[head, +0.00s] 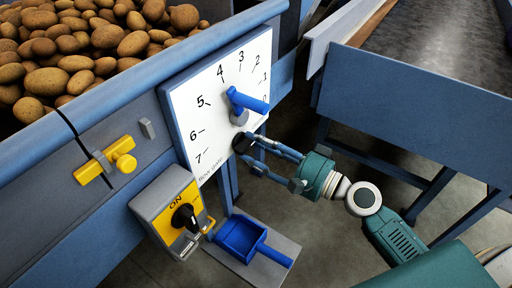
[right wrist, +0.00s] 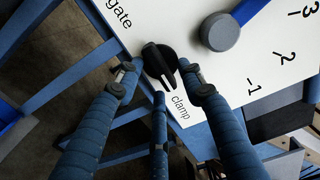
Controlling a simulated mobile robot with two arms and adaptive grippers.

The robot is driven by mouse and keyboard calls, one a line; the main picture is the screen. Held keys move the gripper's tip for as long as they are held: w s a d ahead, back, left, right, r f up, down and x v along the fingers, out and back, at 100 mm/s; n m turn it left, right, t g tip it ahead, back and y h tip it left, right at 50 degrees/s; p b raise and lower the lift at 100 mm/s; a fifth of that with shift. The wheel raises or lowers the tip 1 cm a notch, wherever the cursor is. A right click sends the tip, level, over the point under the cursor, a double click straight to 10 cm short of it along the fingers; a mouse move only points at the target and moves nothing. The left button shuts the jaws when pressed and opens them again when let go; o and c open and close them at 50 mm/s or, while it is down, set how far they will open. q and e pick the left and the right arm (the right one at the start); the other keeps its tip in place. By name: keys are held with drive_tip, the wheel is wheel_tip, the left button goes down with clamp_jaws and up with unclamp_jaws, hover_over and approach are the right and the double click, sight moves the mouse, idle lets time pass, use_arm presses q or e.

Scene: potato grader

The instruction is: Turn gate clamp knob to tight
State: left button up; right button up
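The black clamp knob (head: 240,144) sits at the lower right edge of the white dial plate (head: 215,135). In the right wrist view the knob (right wrist: 158,62) shows a ridged grip with a pale line along it, and the word "clamp" is printed beside it. My right gripper (head: 253,149) reaches it from the right. Any tight or loose marking is not readable. My left gripper is not in view.
A blue lever (head: 248,101) is mounted on the plate just above the knob. A yellow switch box (head: 172,212) with a black rotary switch stands below left. A blue scoop (head: 240,238) lies below. A yellow latch (head: 107,160) is on the potato bin's side.

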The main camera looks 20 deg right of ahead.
drive_tip(key=v, duration=1.2)
idle(0.5)
